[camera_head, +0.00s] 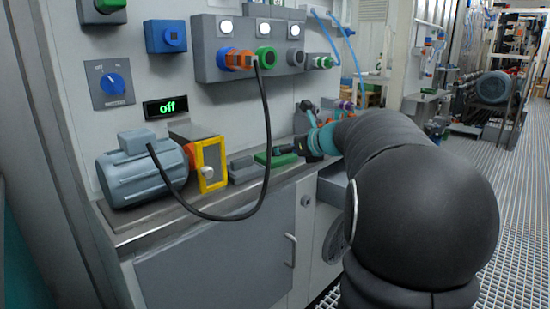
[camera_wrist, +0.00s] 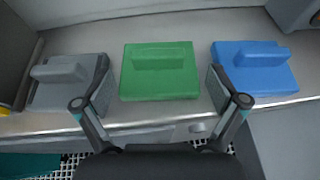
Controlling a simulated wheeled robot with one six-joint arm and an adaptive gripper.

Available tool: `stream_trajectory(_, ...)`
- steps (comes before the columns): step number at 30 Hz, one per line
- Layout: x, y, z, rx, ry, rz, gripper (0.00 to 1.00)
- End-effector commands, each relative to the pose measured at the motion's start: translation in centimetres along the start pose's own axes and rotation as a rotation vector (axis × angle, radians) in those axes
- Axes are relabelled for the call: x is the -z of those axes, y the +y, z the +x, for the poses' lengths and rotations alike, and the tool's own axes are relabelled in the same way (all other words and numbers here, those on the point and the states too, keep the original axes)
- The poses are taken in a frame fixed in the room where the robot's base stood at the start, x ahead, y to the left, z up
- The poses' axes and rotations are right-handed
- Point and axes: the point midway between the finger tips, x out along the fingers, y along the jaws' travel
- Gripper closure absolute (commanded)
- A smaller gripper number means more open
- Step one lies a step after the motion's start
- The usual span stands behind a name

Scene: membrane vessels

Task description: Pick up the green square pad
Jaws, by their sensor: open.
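The green square pad (camera_wrist: 159,84) lies flat on the metal counter, with a raised bar handle across its top. In the wrist view it sits in the upper middle, centred between the two spread fingers of my gripper (camera_wrist: 160,98). The fingertips flank its left and right sides with gaps, and nothing is held. In the head view the green pad (camera_head: 274,157) is on the counter, and my gripper (camera_head: 304,147) is close by at its right, partly overlapping it.
A grey pad (camera_wrist: 68,82) lies left of the green one and a blue pad (camera_wrist: 254,68) right of it, each near a finger. A motor (camera_head: 143,176), a yellow-framed block (camera_head: 210,165) and a hanging black cable (camera_head: 266,130) are further left.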

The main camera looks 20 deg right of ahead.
Motion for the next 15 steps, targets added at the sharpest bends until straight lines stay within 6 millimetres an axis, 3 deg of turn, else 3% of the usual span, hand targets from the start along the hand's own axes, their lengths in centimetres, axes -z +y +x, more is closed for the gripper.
stream_trajectory(9, -0.4, 0.3, 4.2, -0.002, 0.001, 0.0, 0.04)
stream_trajectory(15, -0.4, 0.2, 4.5, 0.0, 0.0, -0.001, 0.04)
